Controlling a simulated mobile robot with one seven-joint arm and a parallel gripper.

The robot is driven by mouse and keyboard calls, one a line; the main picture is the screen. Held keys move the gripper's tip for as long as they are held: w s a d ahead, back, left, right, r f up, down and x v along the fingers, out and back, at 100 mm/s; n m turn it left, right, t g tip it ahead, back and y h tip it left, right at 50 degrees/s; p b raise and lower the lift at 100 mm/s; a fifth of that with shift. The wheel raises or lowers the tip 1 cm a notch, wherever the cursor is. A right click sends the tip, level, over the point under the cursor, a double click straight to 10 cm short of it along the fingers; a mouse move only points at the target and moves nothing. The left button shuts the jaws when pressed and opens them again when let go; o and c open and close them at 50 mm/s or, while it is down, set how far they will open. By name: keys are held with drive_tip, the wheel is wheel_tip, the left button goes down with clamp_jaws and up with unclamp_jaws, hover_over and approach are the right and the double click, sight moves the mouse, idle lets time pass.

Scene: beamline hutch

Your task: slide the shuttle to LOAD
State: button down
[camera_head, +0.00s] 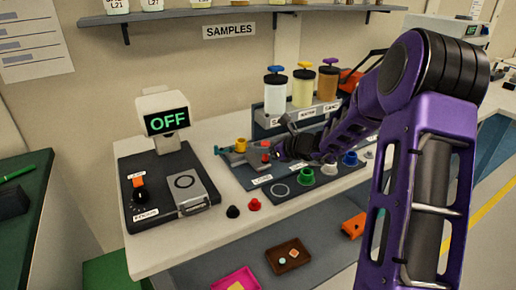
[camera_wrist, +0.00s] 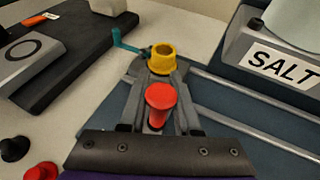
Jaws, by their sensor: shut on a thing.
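The shuttle (camera_head: 236,158) is a grey block at the left end of a pair of metal rails (camera_wrist: 252,101). It carries a yellow cup (camera_wrist: 162,60), which also shows in the head view (camera_head: 241,145), and a red knob (camera_wrist: 160,97). My gripper (camera_wrist: 160,112) is shut on the red knob, with one finger on each side of it. In the head view my gripper (camera_head: 270,155) partly hides the shuttle and rails. A small white label (camera_head: 262,180), probably LOAD but hard to read, lies in front of the shuttle.
A teal crank (camera_wrist: 124,43) sits beside the shuttle. A rack of jars (camera_head: 302,92) stands behind the rails, with a SALT label (camera_wrist: 283,67). A balance-like device reading OFF (camera_head: 167,120) stands left. Black (camera_head: 233,212) and red (camera_head: 254,204) pieces lie in front.

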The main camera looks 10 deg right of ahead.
drive_tip(key=shift+s+a+f, duration=0.1)
drive_tip(key=shift+s+a, duration=0.05)
drive_tip(key=shift+a, duration=0.15)
drive_tip(key=c, duration=0.8)
unclamp_jaws()
drive_tip(key=shift+o, duration=0.2)
drive_tip(key=shift+s+d+r, duration=0.3)
drive_tip(key=shift+d, duration=0.05)
drive_tip(key=p+v, duration=0.2)
drive_tip(key=v, duration=1.4)
drive_tip(key=shift+s+d, duration=0.15)
drive_tip(key=shift+s, duration=0.05)
drive_tip(key=shift+f, duration=0.1)
